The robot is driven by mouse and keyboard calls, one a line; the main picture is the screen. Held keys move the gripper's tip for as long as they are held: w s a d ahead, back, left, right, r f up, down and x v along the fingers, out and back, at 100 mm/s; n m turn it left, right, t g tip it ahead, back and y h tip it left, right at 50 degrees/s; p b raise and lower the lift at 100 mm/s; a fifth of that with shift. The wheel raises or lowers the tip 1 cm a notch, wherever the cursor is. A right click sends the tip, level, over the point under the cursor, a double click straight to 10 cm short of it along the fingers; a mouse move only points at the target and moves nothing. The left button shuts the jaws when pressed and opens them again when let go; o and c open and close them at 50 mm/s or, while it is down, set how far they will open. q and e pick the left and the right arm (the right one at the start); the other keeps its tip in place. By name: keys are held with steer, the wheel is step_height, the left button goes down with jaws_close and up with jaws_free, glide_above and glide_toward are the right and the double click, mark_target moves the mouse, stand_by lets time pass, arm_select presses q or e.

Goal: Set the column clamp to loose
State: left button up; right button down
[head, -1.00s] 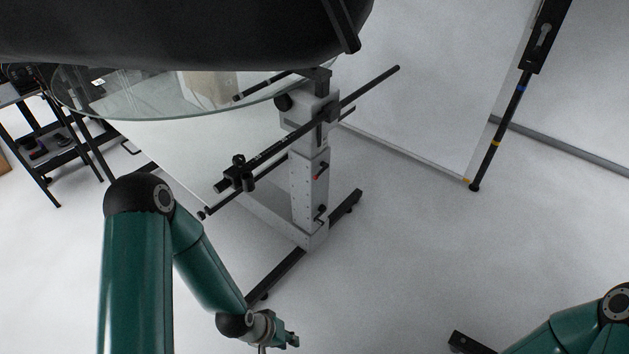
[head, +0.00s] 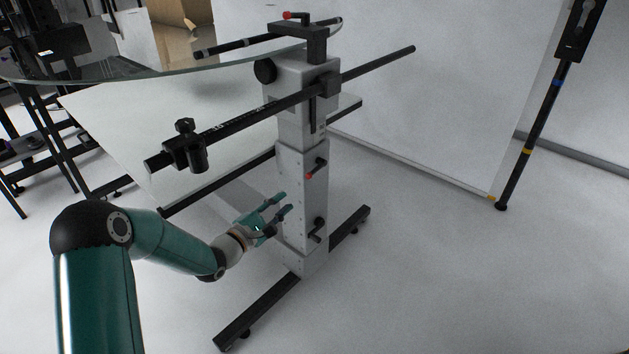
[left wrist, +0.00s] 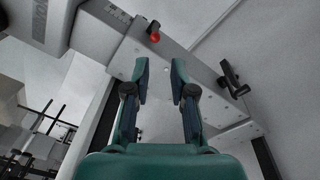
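The grey upright column (head: 302,192) of the turntable stand has a lever with a red tip (head: 316,168) partway up and a black lever (head: 318,230) lower down. Which of them is the column clamp is not marked. In the left wrist view the red-tipped lever (left wrist: 153,33) is beyond the fingertips and the black lever (left wrist: 232,80) is to their right. My left gripper (head: 286,202) is beside the column, below the red-tipped lever and above the black one. Its fingers (left wrist: 160,68) are apart with nothing between them. My right gripper is out of view.
A black horizontal bar (head: 370,67) with a black clamp block (head: 186,148) crosses the column above my left arm. A glass disc (head: 210,66) is at the upper left. Black feet (head: 258,311) spread on the floor. Open floor lies at the right front.

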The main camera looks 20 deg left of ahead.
mark_target(308, 178)
arm_select(q)
steer(key=b+x, duration=0.1)
steer(key=x, duration=0.9)
steer(key=a+b+x, duration=0.1)
steer(key=x, duration=0.4)
steer(key=shift+w+b, duration=0.35)
jaws_close()
steer(key=shift+f, duration=0.1)
